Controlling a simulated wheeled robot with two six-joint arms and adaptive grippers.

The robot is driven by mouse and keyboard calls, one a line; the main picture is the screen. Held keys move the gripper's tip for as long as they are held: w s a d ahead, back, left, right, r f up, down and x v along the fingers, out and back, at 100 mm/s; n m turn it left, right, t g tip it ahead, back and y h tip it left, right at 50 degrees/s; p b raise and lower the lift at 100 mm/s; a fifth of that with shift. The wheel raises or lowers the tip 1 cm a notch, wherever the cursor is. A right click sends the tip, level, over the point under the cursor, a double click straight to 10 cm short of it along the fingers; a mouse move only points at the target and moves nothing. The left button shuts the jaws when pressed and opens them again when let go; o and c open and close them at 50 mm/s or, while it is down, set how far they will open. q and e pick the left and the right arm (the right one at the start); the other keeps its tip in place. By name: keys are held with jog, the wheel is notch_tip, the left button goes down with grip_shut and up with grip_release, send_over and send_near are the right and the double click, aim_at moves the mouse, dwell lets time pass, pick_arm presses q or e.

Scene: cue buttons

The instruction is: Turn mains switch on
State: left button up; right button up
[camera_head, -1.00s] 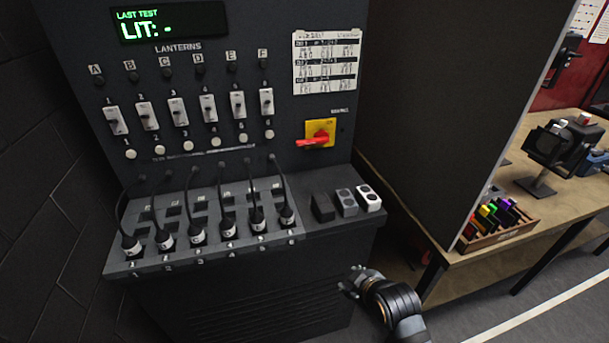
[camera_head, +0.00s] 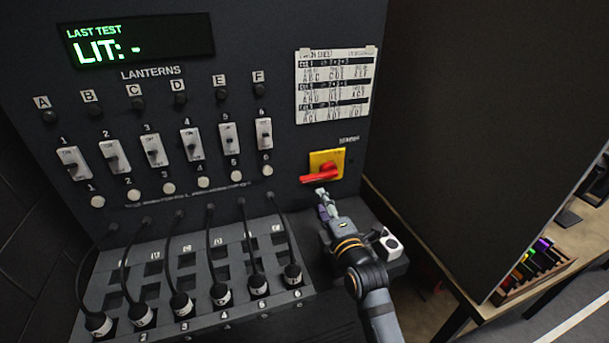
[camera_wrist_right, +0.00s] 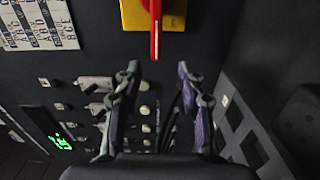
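The mains switch is a red handle (camera_head: 321,178) on a yellow plate (camera_head: 337,157), on the dark panel right of the numbered switches. In the head view the handle points left, lying nearly level. In the right wrist view the red handle (camera_wrist_right: 155,28) hangs at the top middle, in front of its yellow plate (camera_wrist_right: 174,14). My right gripper (camera_head: 321,195) is just below the handle in the head view. In the right wrist view the right gripper (camera_wrist_right: 157,72) has its two fingers spread, with nothing between the tips. My left gripper is not in view.
Several cables with plugs (camera_head: 182,304) lie on the sloped desk left of my right arm. A white block (camera_head: 388,243) stands on the ledge right of it. A display (camera_head: 140,40) reads "LIT: -". A paper sheet (camera_head: 334,84) hangs above the mains switch.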

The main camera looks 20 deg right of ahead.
aim_at(309, 181)
jog(key=w+p, duration=0.1)
jog(key=w, duration=0.1)
jog(key=w+r+p, duration=0.1)
jog(key=w, duration=0.5)
jog(key=shift+w+a+f+p, duration=0.1)
jog(key=shift+w+f+p, duration=0.2)
jog(key=shift+p, duration=0.1)
jog(key=shift+w+r, duration=0.1)
jog(key=shift+w, duration=0.2)
jog(key=shift+c, duration=0.7)
grip_shut()
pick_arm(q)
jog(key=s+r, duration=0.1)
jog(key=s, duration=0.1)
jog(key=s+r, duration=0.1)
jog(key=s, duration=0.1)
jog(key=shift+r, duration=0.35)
